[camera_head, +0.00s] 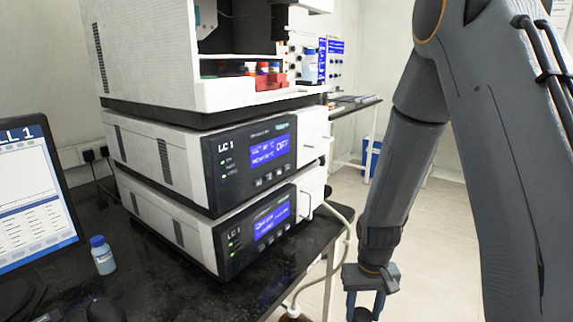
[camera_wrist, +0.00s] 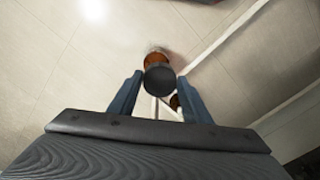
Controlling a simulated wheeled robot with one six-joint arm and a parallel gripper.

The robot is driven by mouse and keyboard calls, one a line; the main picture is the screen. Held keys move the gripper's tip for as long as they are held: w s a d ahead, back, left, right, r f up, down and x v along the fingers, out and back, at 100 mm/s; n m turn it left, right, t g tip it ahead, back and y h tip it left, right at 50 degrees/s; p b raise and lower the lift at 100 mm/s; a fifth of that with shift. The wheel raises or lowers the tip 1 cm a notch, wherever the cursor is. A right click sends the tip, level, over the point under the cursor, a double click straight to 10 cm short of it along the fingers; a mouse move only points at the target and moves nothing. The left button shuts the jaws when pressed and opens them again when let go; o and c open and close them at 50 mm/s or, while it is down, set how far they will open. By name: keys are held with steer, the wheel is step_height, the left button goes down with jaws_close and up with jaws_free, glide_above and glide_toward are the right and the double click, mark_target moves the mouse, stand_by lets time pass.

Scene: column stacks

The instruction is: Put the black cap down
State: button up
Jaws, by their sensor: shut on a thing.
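My gripper (camera_head: 365,305) hangs low at the bottom of the head view, right of the bench edge and over the floor. It is shut on the black cap (camera_wrist: 160,78), which sits between the two fingertips in the wrist view. Only a small dark part of the cap (camera_head: 362,315) shows in the head view. Behind the cap in the wrist view is an amber-brown round thing (camera_wrist: 156,59), partly hidden; I cannot tell whether the cap touches it.
A black bench (camera_head: 130,285) carries stacked LC 1 modules (camera_head: 250,165), a blue-capped bottle (camera_head: 102,256) and a monitor (camera_head: 35,200). A pale tube (camera_head: 345,240) hangs off its right edge. Tiled floor (camera_head: 440,230) lies open to the right.

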mark_target(364, 320)
steer(key=shift+s+r+p, duration=0.3)
steer(key=shift+r+p, duration=0.6)
steer(key=shift+p, duration=0.7)
steer(key=shift+s+r+p, duration=0.3)
steer(key=shift+r+p, duration=0.55)
steer(key=shift+p, duration=0.75)
steer(key=shift+c, duration=0.2)
